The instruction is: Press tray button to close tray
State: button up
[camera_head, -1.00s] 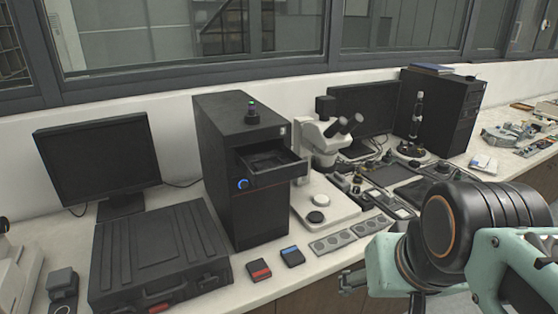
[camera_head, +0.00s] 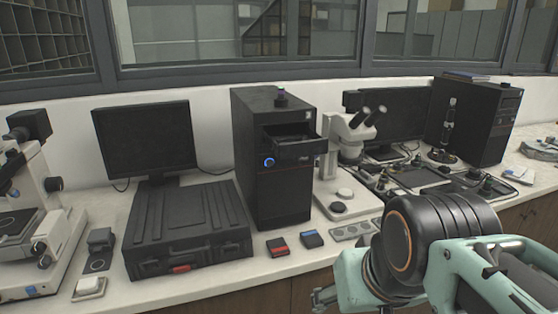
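The black press tower (camera_head: 258,185) stands on the bench in the middle of the view. Its tray (camera_head: 298,151) sticks out to the right from the upper front and is open. A round button with a blue glowing ring (camera_head: 269,161) sits on the front face, left of and just below the tray. My gripper (camera_head: 322,298) shows only in part at the bottom, below the bench front and well away from the button. My arm hides the rest, and its opening cannot be made out.
A black case (camera_head: 187,226) and a monitor (camera_head: 143,138) stand left of the tower. A white microscope (camera_head: 349,135) stands close on the tray's right. Another microscope (camera_head: 35,235) is far left.

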jog(key=shift+c, duration=0.3)
grip_shut()
dwell(1.4)
